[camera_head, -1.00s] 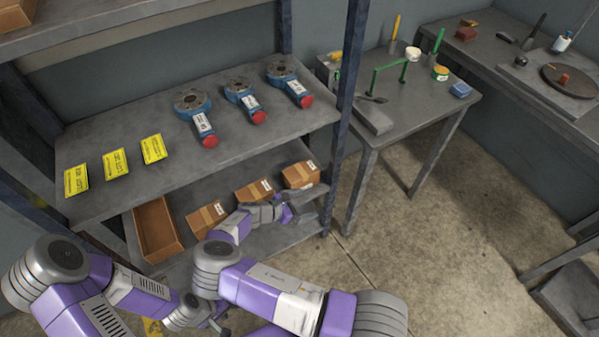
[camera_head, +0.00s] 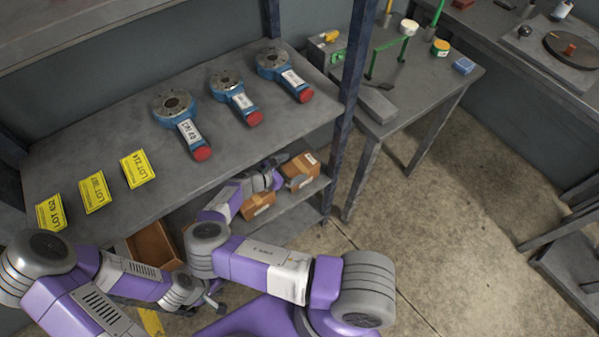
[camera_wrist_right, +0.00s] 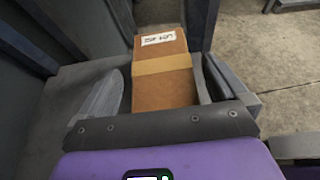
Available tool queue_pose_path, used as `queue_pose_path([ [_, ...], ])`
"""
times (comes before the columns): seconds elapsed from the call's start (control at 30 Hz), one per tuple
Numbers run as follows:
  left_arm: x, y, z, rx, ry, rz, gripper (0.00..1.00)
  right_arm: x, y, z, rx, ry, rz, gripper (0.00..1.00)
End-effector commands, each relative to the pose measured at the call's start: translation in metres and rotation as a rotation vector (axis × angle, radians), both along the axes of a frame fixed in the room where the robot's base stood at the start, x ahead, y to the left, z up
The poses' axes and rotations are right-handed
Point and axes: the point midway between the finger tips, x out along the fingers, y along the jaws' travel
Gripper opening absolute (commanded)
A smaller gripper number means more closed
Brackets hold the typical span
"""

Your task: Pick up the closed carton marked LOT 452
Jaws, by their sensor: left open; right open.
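A closed brown carton with a tape band (camera_wrist_right: 165,85) shows in the right wrist view, its white label seeming to read LOT 452. It lies between the fingers of my right gripper (camera_wrist_right: 158,90), which is open around it. In the head view this looks like the rightmost carton (camera_head: 301,169) on the lower shelf, with my right gripper (camera_head: 272,174) at its left side. Whether the fingers touch it I cannot tell. My left gripper (camera_head: 213,303) is open and low in front of the shelf, away from the cartons.
Another carton (camera_head: 258,206) stands on the lower shelf, left of it, beside an open brown box (camera_head: 152,247). The upper shelf (camera_head: 110,150) above holds blue tools and yellow lot cards, including LOT 452 (camera_head: 50,213). A dark shelf post (camera_head: 350,95) stands close to the right.

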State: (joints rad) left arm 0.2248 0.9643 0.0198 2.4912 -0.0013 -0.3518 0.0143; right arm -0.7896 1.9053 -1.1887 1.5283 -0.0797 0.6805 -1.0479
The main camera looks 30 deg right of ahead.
Motion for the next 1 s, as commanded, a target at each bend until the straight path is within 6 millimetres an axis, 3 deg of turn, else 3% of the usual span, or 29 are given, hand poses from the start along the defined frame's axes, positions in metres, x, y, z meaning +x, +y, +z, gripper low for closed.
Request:
queue_pose_path([
  [0.03, 0.000, 0.000, -0.007, 0.000, 0.000, 0.000, 0.43, -0.002, -0.008, -0.008, -0.004, 0.002, -0.003, 1.00],
  [0.2, 0.000, 0.000, -0.010, 0.000, -0.001, 0.000, 0.43, 0.000, -0.024, -0.014, 0.000, 0.001, -0.002, 1.00],
  [0.47, 0.000, 0.000, -0.010, 0.000, -0.001, 0.000, 0.43, 0.001, -0.026, -0.013, 0.000, 0.000, 0.000, 1.00],
  [0.87, 0.000, 0.000, -0.010, 0.000, -0.001, 0.000, 0.43, 0.001, -0.026, -0.013, 0.000, 0.000, -0.001, 0.39],
  [1.0, 0.000, 0.000, -0.010, 0.000, -0.001, 0.000, 0.43, 0.001, -0.026, -0.012, -0.001, 0.000, -0.001, 0.38],
])
